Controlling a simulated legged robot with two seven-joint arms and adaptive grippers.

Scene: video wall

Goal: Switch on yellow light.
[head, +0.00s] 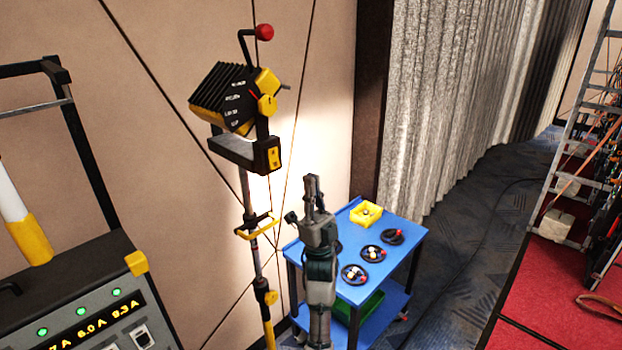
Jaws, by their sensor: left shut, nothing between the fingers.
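A black lamp head (228,98) with yellow parts stands on a pole in front of the beige wall. A yellow knob (267,105) is on its side, and a red ball (264,32) tips the bent lever above it. The wall beside the lamp's pole is brightly lit. My left gripper (312,180) points up, shut and empty, below and to the right of the lamp head and apart from it. It stands in front of the blue cart. My right gripper is not in view.
The blue cart (402,226) holds a yellow bin (366,214) and several black round items. A control panel (92,325) with green lights and a switch (143,337) is at the lower left. A ladder and red flooring (560,280) are at the right.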

